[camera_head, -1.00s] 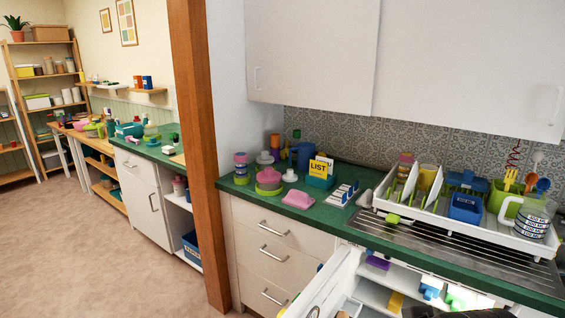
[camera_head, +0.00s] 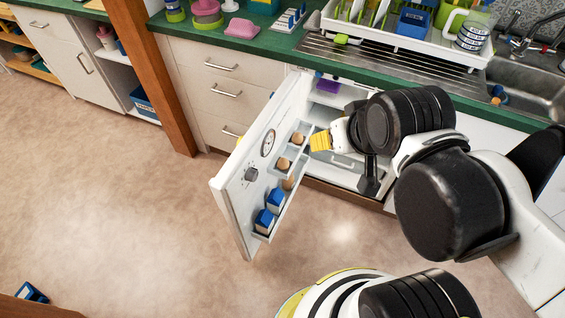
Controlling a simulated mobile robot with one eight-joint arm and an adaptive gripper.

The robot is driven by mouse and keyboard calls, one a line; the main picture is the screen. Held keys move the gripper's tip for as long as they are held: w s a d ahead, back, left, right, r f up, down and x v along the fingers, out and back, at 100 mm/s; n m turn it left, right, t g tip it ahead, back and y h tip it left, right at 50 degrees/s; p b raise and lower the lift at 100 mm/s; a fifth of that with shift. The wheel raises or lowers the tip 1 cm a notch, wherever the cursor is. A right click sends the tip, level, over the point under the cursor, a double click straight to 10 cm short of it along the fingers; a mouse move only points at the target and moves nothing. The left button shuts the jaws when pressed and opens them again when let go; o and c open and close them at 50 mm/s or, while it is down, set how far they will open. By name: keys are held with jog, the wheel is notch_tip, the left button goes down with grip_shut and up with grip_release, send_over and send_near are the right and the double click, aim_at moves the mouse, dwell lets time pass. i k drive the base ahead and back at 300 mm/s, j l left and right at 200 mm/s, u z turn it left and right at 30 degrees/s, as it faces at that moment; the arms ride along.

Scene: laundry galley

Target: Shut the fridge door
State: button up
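The white fridge door (camera_head: 240,180) stands wide open, swung out to the left of the under-counter fridge (camera_head: 345,165). Its inner face shows, with a round dial, a dark knob and door shelves holding brown and blue-and-white items. My arm reaches in from the right. My black wrist joints hide much of the fridge's interior.
A purple item (camera_head: 328,87) lies inside the fridge. White drawers (camera_head: 218,80) stand left of the fridge, beside a wooden post (camera_head: 150,75). The green counter (camera_head: 275,42) with a dish rack runs above.

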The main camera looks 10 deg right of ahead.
aim_at(240, 201)
jog(key=i+j+z, duration=0.15)
jog(key=j+z, duration=0.25)
jog(key=j, duration=0.4)
jog(key=j+z, duration=0.4)
jog(key=j, duration=0.4)
jog(key=j+z, duration=0.4)
jog(key=j, duration=0.45)
jog(key=l+u, duration=0.35)
jog(key=l, duration=0.35)
jog(key=l+u, duration=0.4)
jog(key=l, duration=0.3)
